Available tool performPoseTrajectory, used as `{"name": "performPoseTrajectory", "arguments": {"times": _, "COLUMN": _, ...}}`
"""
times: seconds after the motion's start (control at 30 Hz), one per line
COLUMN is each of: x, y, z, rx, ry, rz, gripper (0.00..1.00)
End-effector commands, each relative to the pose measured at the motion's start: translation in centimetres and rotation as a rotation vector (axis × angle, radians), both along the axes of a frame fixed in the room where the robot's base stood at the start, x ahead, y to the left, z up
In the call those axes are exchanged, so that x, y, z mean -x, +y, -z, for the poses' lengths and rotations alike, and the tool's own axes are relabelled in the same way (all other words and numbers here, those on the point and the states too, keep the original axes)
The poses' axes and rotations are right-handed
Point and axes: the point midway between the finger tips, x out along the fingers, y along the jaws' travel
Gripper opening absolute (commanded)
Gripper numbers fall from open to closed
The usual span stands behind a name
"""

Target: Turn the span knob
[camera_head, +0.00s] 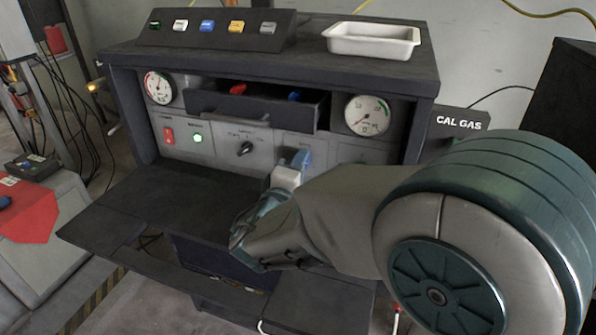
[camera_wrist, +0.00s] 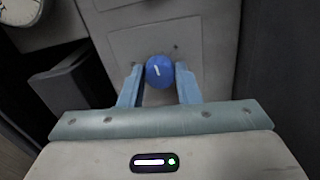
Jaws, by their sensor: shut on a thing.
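A round blue knob (camera_wrist: 160,72) with a short white pointer mark sits on a grey panel in the wrist view. The mark is near upright, tilted slightly. My gripper (camera_wrist: 159,70) has one light-blue finger on each side of the knob and is shut on it. In the head view, my gripper (camera_head: 299,161) is at the grey control panel (camera_head: 215,150), right of a black selector knob (camera_head: 244,148). The blue knob is hidden there behind my fingers and hand. I cannot read a label by it.
Two dials (camera_head: 158,87) (camera_head: 366,115) flank a half-open drawer (camera_head: 258,106) above the panel. A red switch (camera_head: 168,135) and a lit green lamp (camera_head: 197,138) are at left. A dark shelf (camera_head: 160,205) juts out below. A white tray (camera_head: 372,40) sits on top.

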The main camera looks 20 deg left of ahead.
Motion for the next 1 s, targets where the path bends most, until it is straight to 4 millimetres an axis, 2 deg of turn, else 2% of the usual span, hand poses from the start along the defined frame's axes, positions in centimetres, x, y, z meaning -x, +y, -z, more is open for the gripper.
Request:
{"name": "performPoseTrajectory", "arguments": {"times": 0.33, "x": 0.0, "y": 0.0, "z": -0.1, "rx": -0.002, "ry": -0.001, "rz": 0.0, "gripper": 0.07}}
{"name": "performPoseTrajectory", "arguments": {"times": 0.37, "x": 0.0, "y": 0.0, "z": -0.1, "rx": -0.001, "ry": -0.001, "rz": 0.0, "gripper": 0.38}}
{"name": "performPoseTrajectory", "arguments": {"times": 0.4, "x": 0.0, "y": 0.0, "z": -0.1, "rx": -0.001, "ry": -0.001, "rz": 0.0, "gripper": 0.49}}
{"name": "performPoseTrajectory", "arguments": {"times": 0.43, "x": 0.0, "y": 0.0, "z": -0.1, "rx": -0.001, "ry": -0.001, "rz": 0.0, "gripper": 0.52}}
{"name": "performPoseTrajectory", "arguments": {"times": 0.77, "x": 0.3, "y": 0.1, "z": 0.0, "rx": -0.001, "ry": 0.0, "rz": -0.001, "gripper": 0.52}}
{"name": "performPoseTrajectory", "arguments": {"times": 0.87, "x": 1.4, "y": 0.2, "z": 0.1, "rx": -0.001, "ry": 0.0, "rz": -0.003, "gripper": 0.52}}
{"name": "performPoseTrajectory", "arguments": {"times": 1.0, "x": 4.2, "y": 0.4, "z": 0.2, "rx": -0.002, "ry": 0.0, "rz": -0.005, "gripper": 0.52}}
